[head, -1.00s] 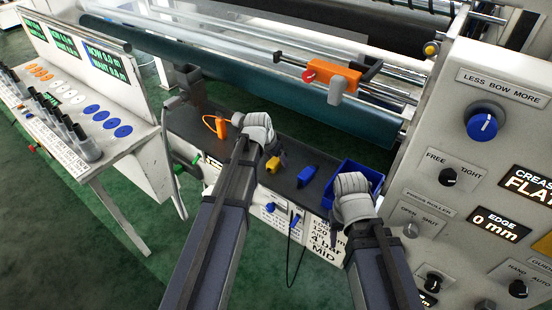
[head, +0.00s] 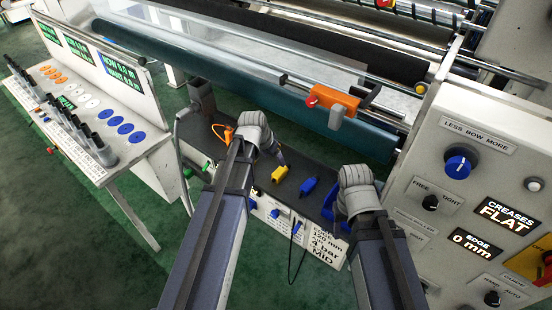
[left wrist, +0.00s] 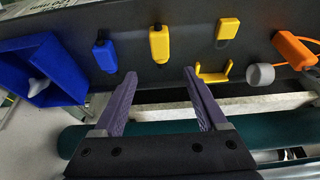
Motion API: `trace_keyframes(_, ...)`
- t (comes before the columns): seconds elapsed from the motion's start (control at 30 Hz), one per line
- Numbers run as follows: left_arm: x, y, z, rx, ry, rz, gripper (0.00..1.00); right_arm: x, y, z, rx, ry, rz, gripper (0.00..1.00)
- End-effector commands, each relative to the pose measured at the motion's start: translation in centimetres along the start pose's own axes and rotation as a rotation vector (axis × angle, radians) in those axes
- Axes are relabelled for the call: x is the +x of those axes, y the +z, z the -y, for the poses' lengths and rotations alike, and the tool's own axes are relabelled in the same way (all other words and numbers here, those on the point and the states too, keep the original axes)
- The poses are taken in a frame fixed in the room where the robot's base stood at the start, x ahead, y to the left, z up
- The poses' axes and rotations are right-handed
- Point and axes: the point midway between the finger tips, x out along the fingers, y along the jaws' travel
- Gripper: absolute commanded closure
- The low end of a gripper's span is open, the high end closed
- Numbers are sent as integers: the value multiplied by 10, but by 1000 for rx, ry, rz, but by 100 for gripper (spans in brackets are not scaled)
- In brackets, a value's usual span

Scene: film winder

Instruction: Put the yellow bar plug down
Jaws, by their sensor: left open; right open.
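The yellow bar plug (head: 281,173) lies on the dark shelf beside a blue plug (head: 308,186). In the left wrist view the yellow bar plug (left wrist: 158,43) lies just beyond the open fingertips, in line with the gap between them. My left gripper (left wrist: 160,75) is open and empty, apart from the plug. In the head view my left gripper (head: 283,158) is just behind the plug, mostly hidden by its wrist. My right gripper (head: 356,185) is over the right end of the shelf, by the blue bin; its fingers are hidden.
The shelf also holds an orange piece (left wrist: 294,48), a yellow bracket (left wrist: 212,75), a flat yellow piece (left wrist: 227,30) and a grey round part (left wrist: 260,74). The blue bin (left wrist: 60,85) is at its other end. The teal roller (head: 250,85) runs behind the shelf.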

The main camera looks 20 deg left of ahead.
Motion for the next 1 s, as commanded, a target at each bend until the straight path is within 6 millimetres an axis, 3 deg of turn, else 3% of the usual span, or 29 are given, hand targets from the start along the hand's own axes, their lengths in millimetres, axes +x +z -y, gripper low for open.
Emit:
trace_keyframes(0.07,1,4,-15,5,7,19,26,1,0,0,0,0,0,50)
trace_keyframes(0.13,1,14,-44,11,18,65,26,1,0,0,0,0,0,50)
trace_keyframes(0.3,-8,60,-132,18,14,240,26,1,0,0,0,0,0,50)
trace_keyframes(0.4,-17,88,-168,15,-17,330,26,1,0,0,0,0,0,50)
trace_keyframes(0.5,-26,110,-192,11,-54,395,26,1,0,0,0,0,0,50)
trace_keyframes(0.7,-35,128,-209,3,-98,449,26,1,0,0,0,0,0,50)
trace_keyframes(1.0,-35,128,-209,0,-100,451,26,1,0,0,0,0,0,50)
